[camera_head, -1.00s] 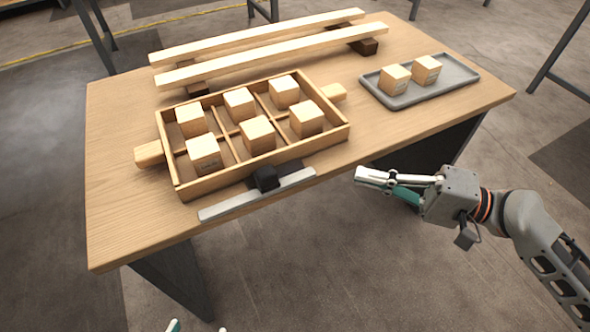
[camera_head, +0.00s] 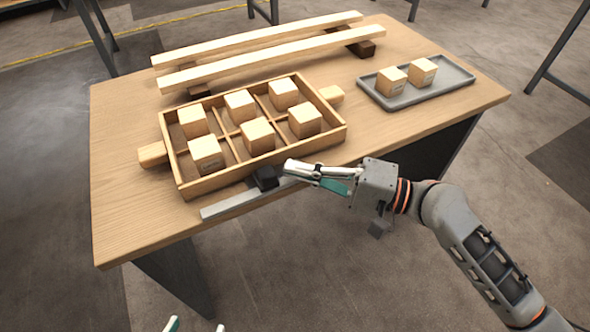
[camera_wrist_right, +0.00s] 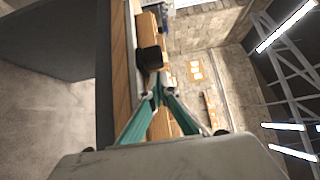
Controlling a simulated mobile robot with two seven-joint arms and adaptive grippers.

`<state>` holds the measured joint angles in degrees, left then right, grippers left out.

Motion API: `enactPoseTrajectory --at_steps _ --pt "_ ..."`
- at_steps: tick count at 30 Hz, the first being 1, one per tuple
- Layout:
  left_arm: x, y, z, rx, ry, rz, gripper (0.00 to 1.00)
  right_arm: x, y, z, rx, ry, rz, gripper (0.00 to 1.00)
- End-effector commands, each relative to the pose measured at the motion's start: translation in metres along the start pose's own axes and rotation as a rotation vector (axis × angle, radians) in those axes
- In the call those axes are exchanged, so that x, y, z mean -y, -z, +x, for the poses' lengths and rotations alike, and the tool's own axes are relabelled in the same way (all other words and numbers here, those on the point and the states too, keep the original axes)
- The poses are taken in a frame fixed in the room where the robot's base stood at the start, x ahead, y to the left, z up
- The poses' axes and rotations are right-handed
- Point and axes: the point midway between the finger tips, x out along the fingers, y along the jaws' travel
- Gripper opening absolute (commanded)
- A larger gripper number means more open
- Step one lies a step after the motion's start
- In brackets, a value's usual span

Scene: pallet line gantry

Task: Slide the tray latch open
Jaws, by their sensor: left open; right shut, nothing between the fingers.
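The wooden tray (camera_head: 182,187) has compartments holding several wooden blocks and a handle at each end. At its front edge is the latch, a black knob (camera_head: 265,178) on a grey metal rail (camera_head: 228,206). My right gripper (camera_head: 289,166) is shut and empty, its tips just right of the knob; I cannot tell whether they touch. In the right wrist view the knob (camera_wrist_right: 150,58) is just ahead of the closed fingertips (camera_wrist_right: 157,88). The gripper hides the rail's right part. My left gripper (camera_head: 196,325) is open, with only its fingertips showing at the bottom edge.
A grey tray (camera_head: 437,94) with two wooden blocks lies at the table's right. Two long wooden beams (camera_head: 270,55) rest on dark supports at the back. The wooden table's (camera_head: 130,225) front left is bare.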

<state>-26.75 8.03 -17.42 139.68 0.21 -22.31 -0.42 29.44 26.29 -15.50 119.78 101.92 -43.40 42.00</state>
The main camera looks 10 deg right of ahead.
Motion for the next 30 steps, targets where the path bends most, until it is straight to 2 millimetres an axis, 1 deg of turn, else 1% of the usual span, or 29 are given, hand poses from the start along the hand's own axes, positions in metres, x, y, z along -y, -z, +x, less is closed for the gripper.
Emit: enactPoseTrajectory --at_steps 1,6,13,17,20,21,23,26,30 --pt "0.0 -0.003 -0.001 0.006 -0.001 0.001 0.54 0.001 -0.003 0.003 0.0 0.002 0.0 0.0" --pt "-0.002 -0.012 -0.002 0.026 -0.003 0.003 0.54 0.0 -0.007 0.007 0.0 0.0 0.0 0.0" --pt "-0.001 -0.012 -0.003 0.025 -0.003 0.003 0.54 -0.001 -0.007 0.007 0.0 -0.001 0.001 0.0" --pt "0.0 -0.004 -0.002 0.011 0.0 0.007 0.54 0.001 -0.01 0.01 0.0 0.0 -0.001 0.0" --pt "0.005 0.009 -0.003 -0.008 0.008 0.023 0.54 0.006 -0.021 0.022 0.001 0.004 -0.004 0.0" --pt "0.008 0.013 -0.003 -0.012 0.013 0.032 0.54 0.007 -0.027 0.029 0.001 0.005 -0.006 0.0" --pt "0.013 0.014 -0.003 -0.009 0.023 0.05 0.54 0.009 -0.038 0.039 0.002 0.006 -0.008 0.0" --pt "0.02 0.003 -0.004 0.021 0.032 0.078 0.54 0.01 -0.053 0.055 0.001 0.007 -0.008 0.0" --pt "0.025 -0.023 -0.01 0.076 0.034 0.101 0.54 0.005 -0.068 0.069 0.001 0.004 -0.004 0.0"
